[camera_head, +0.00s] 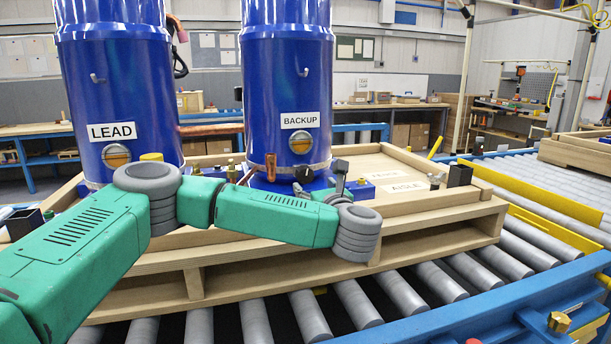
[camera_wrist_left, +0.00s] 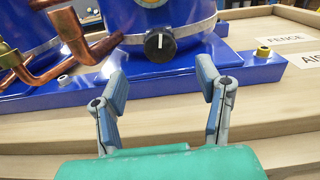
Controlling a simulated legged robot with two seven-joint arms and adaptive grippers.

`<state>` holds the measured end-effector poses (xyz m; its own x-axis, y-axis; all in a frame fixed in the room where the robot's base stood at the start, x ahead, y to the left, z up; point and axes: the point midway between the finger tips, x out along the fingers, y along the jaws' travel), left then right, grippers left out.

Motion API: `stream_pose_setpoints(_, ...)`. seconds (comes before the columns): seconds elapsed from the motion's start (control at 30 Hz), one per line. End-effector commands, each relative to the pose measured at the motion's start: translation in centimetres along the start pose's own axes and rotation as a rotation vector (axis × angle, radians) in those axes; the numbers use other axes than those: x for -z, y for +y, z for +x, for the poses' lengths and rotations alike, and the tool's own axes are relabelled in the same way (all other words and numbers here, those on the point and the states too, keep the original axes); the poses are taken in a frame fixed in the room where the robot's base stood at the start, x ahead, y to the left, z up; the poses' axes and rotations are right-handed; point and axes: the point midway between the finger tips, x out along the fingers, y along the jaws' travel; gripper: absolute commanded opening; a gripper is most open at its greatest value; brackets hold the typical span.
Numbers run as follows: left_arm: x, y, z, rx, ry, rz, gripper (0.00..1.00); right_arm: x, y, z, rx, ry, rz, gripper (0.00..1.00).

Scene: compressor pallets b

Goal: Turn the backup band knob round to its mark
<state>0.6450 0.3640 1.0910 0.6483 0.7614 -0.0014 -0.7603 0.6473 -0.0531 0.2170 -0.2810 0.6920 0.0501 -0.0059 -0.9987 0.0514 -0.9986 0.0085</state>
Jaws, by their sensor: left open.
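The backup compressor (camera_head: 287,75) is a tall blue cylinder with a white BACKUP label. A metal band (camera_wrist_left: 203,27) rings its base, and the black round band knob (camera_wrist_left: 160,43) sits on its front. The knob's white line points about straight up in the left wrist view. It also shows small and dark in the head view (camera_head: 304,174). I cannot make out its mark. My left gripper (camera_wrist_left: 162,78) is open and empty, its blue-grey fingers apart on either side below the knob, not touching it. In the head view, the left gripper (camera_head: 342,178) is beside the compressor's base. My right gripper is not in view.
The LEAD compressor (camera_head: 116,90) stands to the left. Copper pipes (camera_wrist_left: 70,38) rise close to the left finger. A blue base plate with a brass bolt (camera_wrist_left: 263,51) lies right. The wooden pallet (camera_head: 440,222) rests on rollers (camera_head: 402,291); its right top is mostly clear.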

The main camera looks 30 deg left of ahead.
Motion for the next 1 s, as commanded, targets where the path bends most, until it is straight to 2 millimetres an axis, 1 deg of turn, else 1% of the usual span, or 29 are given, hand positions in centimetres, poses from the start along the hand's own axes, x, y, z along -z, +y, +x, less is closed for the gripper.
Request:
stream_pose_setpoints(0.03, 0.1, 0.2, 1.2, -0.006, 0.001, 0.001, 0.59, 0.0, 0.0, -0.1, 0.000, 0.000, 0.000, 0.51)
stream_pose_setpoints(0.2, -0.1, 0.1, 4.7, -0.004, -0.002, 0.001, 0.59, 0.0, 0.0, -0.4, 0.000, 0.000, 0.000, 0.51)
stream_pose_setpoints(0.3, -0.1, 0.1, 6.3, -0.002, -0.001, 0.001, 0.59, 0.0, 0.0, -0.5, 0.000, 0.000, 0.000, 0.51)
stream_pose_setpoints(0.4, -0.1, 0.0, 7.4, -0.001, -0.001, 0.000, 0.59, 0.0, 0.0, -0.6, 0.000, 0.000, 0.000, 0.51)
stream_pose_setpoints(0.6, 0.0, 0.0, 8.4, 0.000, 0.000, 0.001, 0.59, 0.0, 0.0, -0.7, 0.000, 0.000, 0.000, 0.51)
stream_pose_setpoints(0.83, 0.0, 0.0, 8.5, 0.001, 0.000, 0.001, 0.59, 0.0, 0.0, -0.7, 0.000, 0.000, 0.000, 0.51)
stream_pose_setpoints(0.87, 0.0, 0.0, 8.5, 0.001, 0.000, 0.000, 0.52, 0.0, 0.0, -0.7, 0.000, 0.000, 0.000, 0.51)
stream_pose_setpoints(0.9, 0.0, 0.0, 8.5, 0.001, 0.000, 0.000, 0.38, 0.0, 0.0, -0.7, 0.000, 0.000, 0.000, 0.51)
stream_pose_setpoints(0.97, 0.0, 0.0, 8.5, 0.001, 0.000, 0.000, 0.17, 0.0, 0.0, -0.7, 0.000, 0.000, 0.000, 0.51)
stream_pose_setpoints(1.0, 0.0, 0.0, 8.5, 0.001, 0.000, 0.000, 0.09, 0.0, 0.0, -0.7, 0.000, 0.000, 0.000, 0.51)
